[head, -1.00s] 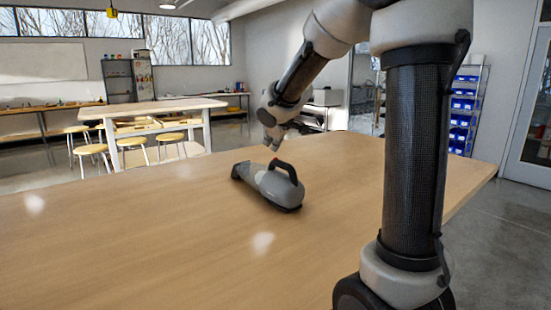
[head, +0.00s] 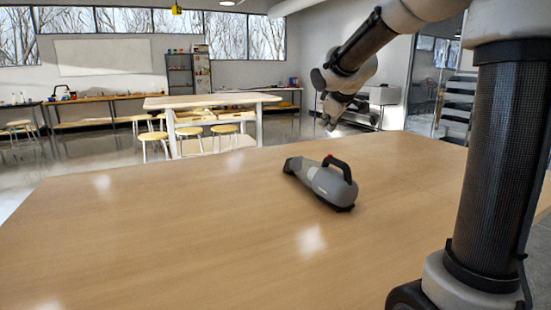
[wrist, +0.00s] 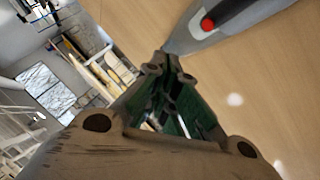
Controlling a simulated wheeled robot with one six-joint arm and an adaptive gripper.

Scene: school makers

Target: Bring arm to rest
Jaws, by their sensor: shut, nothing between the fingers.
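My gripper (head: 329,122) is raised over the far part of the wooden table, above and apart from a handheld vacuum. It is shut and empty. In the wrist view my gripper (wrist: 166,62) shows its closed fingers pointing up the picture. The grey handheld vacuum (head: 325,184), with a black handle and red button, lies on the table. Part of it also shows at the top of the wrist view (wrist: 235,18). My arm stands at the right of the head view and reaches left across the far side.
The wooden table (head: 170,225) is clear apart from the vacuum. Beyond it stands a light workbench (head: 210,101) with several yellow stools (head: 188,131). A metal rack (head: 458,100) stands at the back right.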

